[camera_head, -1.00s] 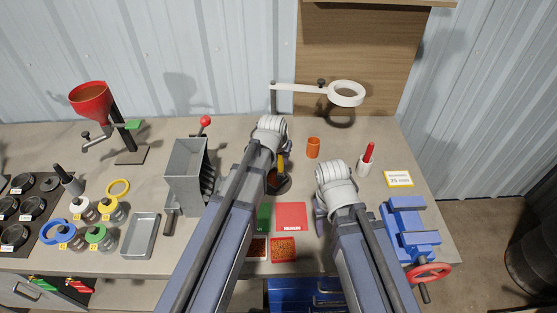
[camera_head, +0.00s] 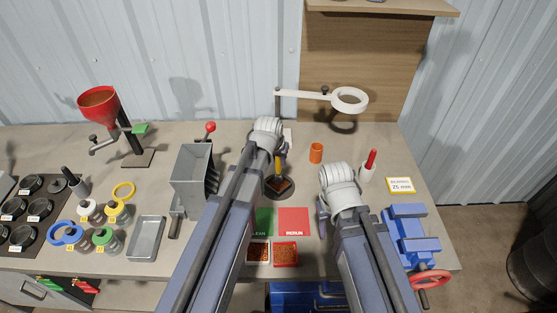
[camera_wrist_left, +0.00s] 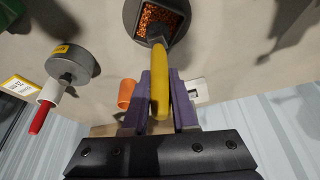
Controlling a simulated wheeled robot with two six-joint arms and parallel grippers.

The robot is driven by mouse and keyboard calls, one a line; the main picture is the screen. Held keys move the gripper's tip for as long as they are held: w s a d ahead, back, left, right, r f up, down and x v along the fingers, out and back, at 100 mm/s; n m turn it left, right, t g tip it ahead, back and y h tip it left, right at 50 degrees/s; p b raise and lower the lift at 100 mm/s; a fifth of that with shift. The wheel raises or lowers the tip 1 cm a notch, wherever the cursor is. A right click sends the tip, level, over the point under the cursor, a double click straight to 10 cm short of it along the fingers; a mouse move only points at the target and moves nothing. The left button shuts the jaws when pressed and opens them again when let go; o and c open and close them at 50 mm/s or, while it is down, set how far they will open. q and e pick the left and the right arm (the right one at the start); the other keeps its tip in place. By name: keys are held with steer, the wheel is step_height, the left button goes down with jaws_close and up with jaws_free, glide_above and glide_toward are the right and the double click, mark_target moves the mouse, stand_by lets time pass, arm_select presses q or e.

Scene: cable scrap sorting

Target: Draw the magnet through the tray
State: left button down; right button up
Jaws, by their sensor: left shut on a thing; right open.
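A magnet with a yellow handle (camera_head: 278,164) is held in my left gripper (camera_head: 284,149). The wrist view shows the purple fingers (camera_wrist_left: 160,115) shut on the yellow handle (camera_wrist_left: 160,70). The magnet's dark end is over the round dark tray (camera_wrist_left: 131,14), which holds copper-coloured granules (camera_wrist_left: 147,22). In the head view the tray (camera_head: 289,194) stands at mid-table, partly hidden by my left arm. Whether the magnet touches the granules is not clear. My right gripper (camera_head: 323,207) is open, to the right of the tray, mostly hidden by its own wrist.
Green and red cards (camera_head: 294,221) lie in front of the tray, with two granule-filled squares (camera_head: 285,254) nearer. An orange cup (camera_head: 316,153) and a red marker in a white holder (camera_head: 367,171) stand behind right. A grey hopper box (camera_head: 188,176) is left. A blue vise (camera_head: 407,226) is right.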

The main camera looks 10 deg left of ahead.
arm_select(q)
steer(key=shift+r+p, duration=1.65)
steer(key=shift+r, duration=0.4)
step_height(320, 180, up, 3)
steer(key=p, duration=0.3)
steer(key=shift+r, duration=0.1)
